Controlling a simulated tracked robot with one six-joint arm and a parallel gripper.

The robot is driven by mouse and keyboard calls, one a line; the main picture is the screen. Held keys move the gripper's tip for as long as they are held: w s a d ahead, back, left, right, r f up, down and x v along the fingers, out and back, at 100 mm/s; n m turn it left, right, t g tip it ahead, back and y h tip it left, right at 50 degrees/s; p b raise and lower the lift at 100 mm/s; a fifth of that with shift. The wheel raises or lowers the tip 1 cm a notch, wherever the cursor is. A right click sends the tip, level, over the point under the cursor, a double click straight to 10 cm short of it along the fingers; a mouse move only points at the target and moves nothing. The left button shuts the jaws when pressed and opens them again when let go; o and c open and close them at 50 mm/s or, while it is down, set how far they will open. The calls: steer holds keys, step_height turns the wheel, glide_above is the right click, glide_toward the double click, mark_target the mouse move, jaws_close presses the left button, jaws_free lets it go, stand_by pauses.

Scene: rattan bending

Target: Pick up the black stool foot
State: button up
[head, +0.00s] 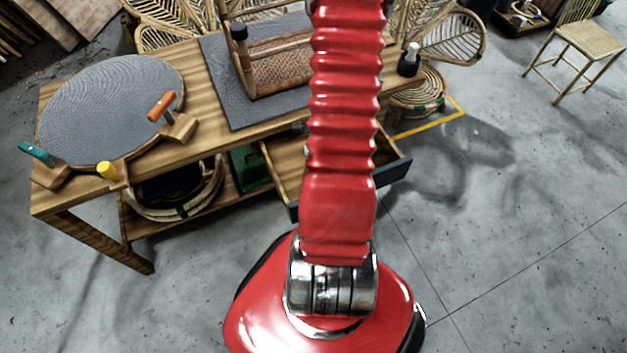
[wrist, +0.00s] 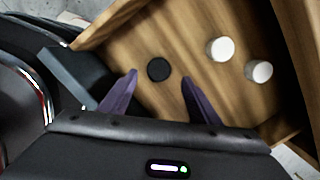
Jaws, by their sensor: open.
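In the wrist view, the black stool foot (wrist: 158,69) is a small dark disc lying on the wooden floor of the open drawer (wrist: 130,45). My gripper (wrist: 159,80) is open, with its two purple fingers spread and nothing between them. In this view the foot shows between the fingertips, slightly beyond them. I cannot tell the height of the fingers above the drawer floor. In the head view, the drawer (head: 286,163) sticks out of the workbench, and my red arm hides much of it. The gripper is not visible there.
Two white feet, one (wrist: 219,49) nearer and one (wrist: 259,71) farther right, lie right of the black one. The drawer walls bound the space. On the workbench (head: 190,75) stand an upturned stool (head: 285,65) on a grey mat and a round grey pad (head: 110,105) with clamps.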

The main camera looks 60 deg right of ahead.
steer(key=shift+w+a+f, duration=0.1)
steer(key=shift+w+f, duration=0.05)
steer(key=shift+f, duration=0.7)
steer(key=shift+w+a+f, duration=0.1)
steer(key=shift+w+f, duration=0.05)
steer(key=shift+f, duration=0.65)
steer(key=shift+w+a+f, duration=0.1)
steer(key=shift+w+f, duration=0.05)
steer(key=shift+f, duration=0.7)
steer(key=c, duration=1.1)
